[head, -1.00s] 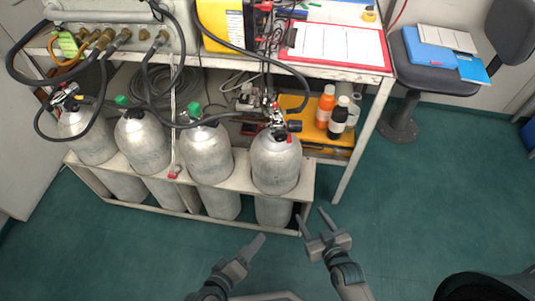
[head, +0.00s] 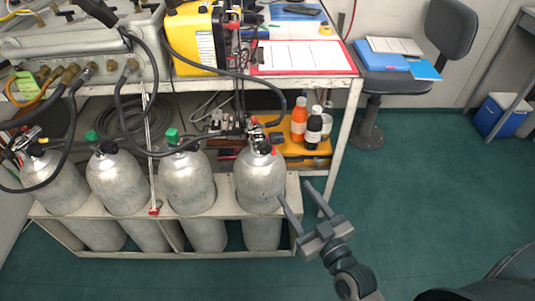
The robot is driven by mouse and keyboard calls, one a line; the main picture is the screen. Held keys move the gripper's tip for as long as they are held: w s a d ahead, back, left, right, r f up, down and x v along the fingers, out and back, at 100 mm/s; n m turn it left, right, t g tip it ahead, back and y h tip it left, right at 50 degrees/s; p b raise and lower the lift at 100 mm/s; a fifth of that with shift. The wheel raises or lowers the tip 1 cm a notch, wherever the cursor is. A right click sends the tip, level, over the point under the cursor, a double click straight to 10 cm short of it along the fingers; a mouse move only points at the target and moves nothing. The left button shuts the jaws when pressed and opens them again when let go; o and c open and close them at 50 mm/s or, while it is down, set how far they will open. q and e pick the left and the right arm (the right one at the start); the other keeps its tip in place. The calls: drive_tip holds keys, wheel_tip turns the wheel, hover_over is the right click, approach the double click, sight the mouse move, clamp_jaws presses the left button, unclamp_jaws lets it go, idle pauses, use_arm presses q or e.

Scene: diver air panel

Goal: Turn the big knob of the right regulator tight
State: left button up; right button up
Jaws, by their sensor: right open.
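The right regulator (head: 262,146) sits on top of the rightmost grey cylinder (head: 260,182), with a black hose running from it. The black part at its top is small in the head view, and I cannot clearly make out its big knob. My right gripper (head: 297,197) is open and empty, its fingers pointing up and left. It is in front and to the right of the rightmost cylinder, below the regulator. Whether a finger touches the cylinder cannot be told. A second regulator (head: 28,140) sits on the leftmost cylinder (head: 52,182). My left gripper is out of view.
Hoses hang in front of the bench (head: 305,90) from the panel (head: 90,50). Orange (head: 299,118) and black (head: 314,127) bottles stand right of the regulator.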

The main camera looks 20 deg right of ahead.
drive_tip(key=shift+w, duration=0.1)
approach(267, 151)
drive_tip(key=w, duration=0.5)
drive_tip(key=w+a, duration=0.1)
drive_tip(key=w, duration=0.1)
drive_tip(key=shift+w+p, duration=0.3)
drive_tip(key=shift+p, duration=0.05)
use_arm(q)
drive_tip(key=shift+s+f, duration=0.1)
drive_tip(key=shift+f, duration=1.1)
use_arm(e)
drive_tip(key=shift+w+a, duration=0.15)
drive_tip(key=shift+w, duration=0.5)
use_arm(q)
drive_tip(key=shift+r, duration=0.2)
use_arm(e)
drive_tip(key=c, duration=1.1)
